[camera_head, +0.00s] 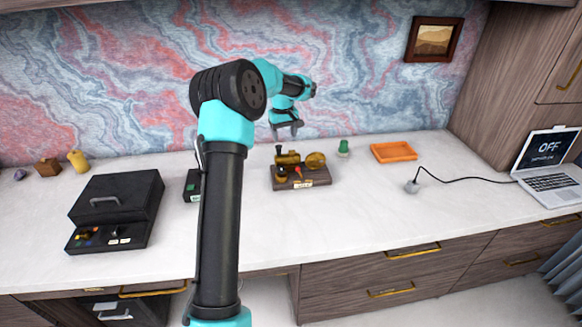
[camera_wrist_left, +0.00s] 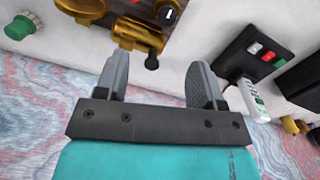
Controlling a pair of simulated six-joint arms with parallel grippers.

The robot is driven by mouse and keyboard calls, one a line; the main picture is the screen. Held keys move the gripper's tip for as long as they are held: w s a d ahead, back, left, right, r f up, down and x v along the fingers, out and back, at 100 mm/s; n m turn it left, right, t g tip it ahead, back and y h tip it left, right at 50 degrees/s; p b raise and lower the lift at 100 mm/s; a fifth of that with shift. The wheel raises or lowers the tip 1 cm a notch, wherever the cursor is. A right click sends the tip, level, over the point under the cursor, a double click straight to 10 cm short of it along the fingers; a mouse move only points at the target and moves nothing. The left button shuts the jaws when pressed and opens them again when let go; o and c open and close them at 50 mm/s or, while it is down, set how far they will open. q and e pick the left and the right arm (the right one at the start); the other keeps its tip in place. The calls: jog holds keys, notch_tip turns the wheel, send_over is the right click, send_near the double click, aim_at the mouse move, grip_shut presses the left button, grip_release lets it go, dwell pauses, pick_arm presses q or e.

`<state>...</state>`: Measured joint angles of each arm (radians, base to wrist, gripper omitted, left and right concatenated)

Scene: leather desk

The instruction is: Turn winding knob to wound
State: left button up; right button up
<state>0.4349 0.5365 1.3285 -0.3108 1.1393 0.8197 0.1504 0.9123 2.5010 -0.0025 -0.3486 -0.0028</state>
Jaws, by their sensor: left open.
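A brass device on a dark brown base (camera_head: 300,181) stands mid-counter, with a red-tipped lever and a pale label at its front. Brass parts of it (camera_wrist_left: 140,36) show at the top of the left wrist view, with a small black knob (camera_wrist_left: 151,63) at their lower edge. I cannot tell which part is the winding knob or its setting. My left gripper (camera_head: 286,132) hangs above and behind the device, apart from it. Its two grey fingers (camera_wrist_left: 158,72) are spread and nothing is between them. My right gripper is in neither view.
A black box (camera_head: 193,186) stands left of the device, and a larger black case (camera_head: 118,198) farther left. A green object (camera_head: 343,148), an orange tray (camera_head: 394,152), a corded grey piece (camera_head: 412,187) and a laptop reading OFF (camera_head: 545,160) are to the right. The front counter is clear.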

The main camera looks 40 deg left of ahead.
aim_at(281, 168)
pick_arm(q)
jog(key=shift+s+a+r, duration=0.25)
jog(key=shift+a+r, duration=0.55)
jog(key=shift+a, duration=0.1)
jog(key=shift+f, duration=0.1)
notch_tip(281, 168, down, 17)
jog(key=shift+f, duration=0.15)
jog(key=c, duration=0.9)
